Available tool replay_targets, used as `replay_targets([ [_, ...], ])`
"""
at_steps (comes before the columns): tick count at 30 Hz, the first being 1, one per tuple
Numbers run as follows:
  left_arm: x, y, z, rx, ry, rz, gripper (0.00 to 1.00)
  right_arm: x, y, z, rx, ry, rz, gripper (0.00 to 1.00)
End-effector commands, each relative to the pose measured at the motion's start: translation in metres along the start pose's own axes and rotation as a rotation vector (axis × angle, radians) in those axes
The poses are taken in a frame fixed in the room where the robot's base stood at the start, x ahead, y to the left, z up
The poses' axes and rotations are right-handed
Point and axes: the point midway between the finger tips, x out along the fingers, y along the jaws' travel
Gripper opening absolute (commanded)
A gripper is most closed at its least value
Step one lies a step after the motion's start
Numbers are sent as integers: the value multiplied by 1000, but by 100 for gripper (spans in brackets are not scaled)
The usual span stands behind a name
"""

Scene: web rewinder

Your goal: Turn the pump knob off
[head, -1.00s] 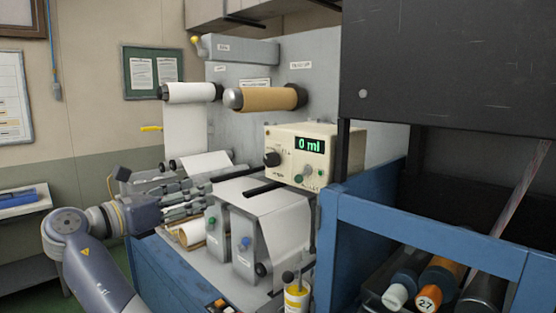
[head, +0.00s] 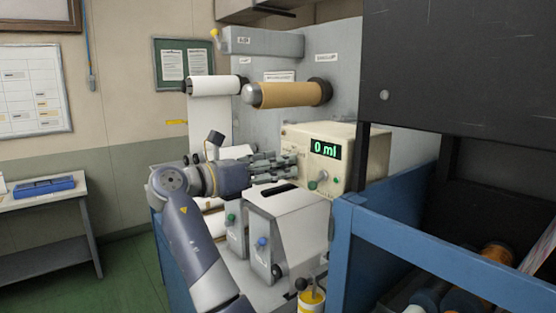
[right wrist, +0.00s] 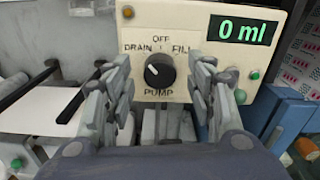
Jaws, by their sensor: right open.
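The black pump knob (right wrist: 160,71) is on the front of a cream pump box (head: 362,150). Its white mark lies on its left side, toward the DRAIN label; OFF is above and FILL to the right. In the head view the fingers hide the knob. My right gripper (head: 292,165) is at the left part of the box's front. In the right wrist view its open fingers (right wrist: 158,82) stand left and right of the knob, with a gap on each side. My left gripper is not in view.
The green display (right wrist: 242,30) reads 0 ml. A green button (right wrist: 239,97) sits just right of the right finger. Paper rolls, including a brown one (head: 290,94), are above. A blue frame (head: 385,225) with a black panel (head: 460,70) stands close on the right.

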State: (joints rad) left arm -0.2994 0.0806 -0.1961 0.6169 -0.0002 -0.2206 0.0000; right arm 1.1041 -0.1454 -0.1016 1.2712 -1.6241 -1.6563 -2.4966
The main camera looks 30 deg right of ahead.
Motion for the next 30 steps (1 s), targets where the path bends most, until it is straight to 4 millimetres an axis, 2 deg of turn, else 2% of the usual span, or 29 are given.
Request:
replay_targets([
  [1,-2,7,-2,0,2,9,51,4,0,1,0,0,0,51],
  [4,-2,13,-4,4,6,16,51,7,0,0,0,0,1,51],
  [11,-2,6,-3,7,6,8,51,8,0,-1,0,0,1,51],
  [12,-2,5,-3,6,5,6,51,8,0,-1,0,0,1,46],
  [17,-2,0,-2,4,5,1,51,8,0,0,0,0,1,10],
  [18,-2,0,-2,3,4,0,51,8,0,0,0,0,1,7],
  [30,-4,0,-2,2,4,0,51,8,0,0,55,0,1,7],
])
